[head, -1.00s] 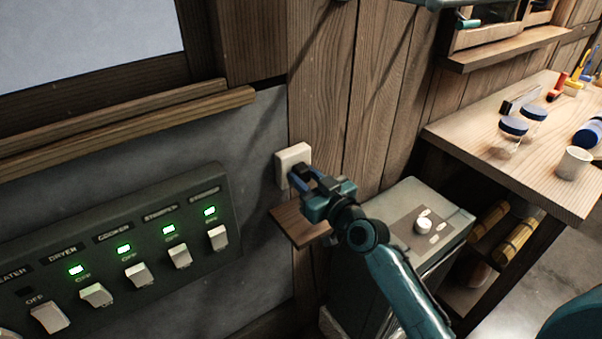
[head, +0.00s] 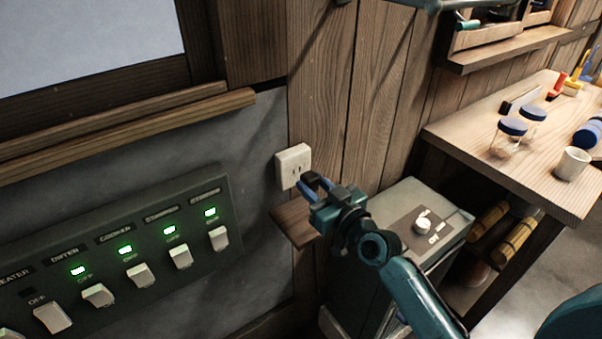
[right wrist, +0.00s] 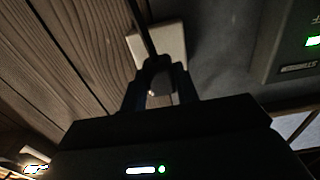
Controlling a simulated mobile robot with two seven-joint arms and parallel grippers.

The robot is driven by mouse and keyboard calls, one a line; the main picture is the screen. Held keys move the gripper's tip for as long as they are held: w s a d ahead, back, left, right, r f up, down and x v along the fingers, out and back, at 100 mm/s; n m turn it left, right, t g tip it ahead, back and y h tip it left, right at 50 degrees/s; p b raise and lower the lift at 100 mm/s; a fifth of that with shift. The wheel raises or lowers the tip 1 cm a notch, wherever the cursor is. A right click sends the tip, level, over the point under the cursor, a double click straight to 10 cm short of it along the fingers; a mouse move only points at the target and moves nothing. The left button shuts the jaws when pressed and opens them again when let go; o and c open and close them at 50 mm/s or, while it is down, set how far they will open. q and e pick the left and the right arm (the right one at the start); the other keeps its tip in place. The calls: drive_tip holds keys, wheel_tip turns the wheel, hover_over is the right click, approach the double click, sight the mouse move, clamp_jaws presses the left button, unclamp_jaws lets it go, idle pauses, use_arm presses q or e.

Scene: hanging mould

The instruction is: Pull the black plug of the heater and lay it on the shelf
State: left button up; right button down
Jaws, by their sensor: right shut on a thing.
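The white wall outlet (head: 291,161) is on the wood-panelled wall, and its slots now show. My right gripper (head: 312,184) is just in front of it, shut on the black plug (right wrist: 158,76). The plug is dark and hard to make out; in the head view the fingers mostly hide it. In the right wrist view it sits between the fingertips (right wrist: 159,88), with a dark cord rising from it and the outlet (right wrist: 172,42) behind. The small wooden shelf (head: 290,217) is on the wall just below the outlet and gripper. My left gripper is not in view.
A dark switch panel (head: 120,250) with green lights is left of the shelf. A grey cabinet (head: 455,222) stands to the right. The wooden workbench (head: 465,130) holds jars (head: 509,137) and a white cup (head: 572,163). The shelf top looks clear where it shows.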

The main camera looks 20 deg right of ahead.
drive_tip(key=shift+v, duration=1.45)
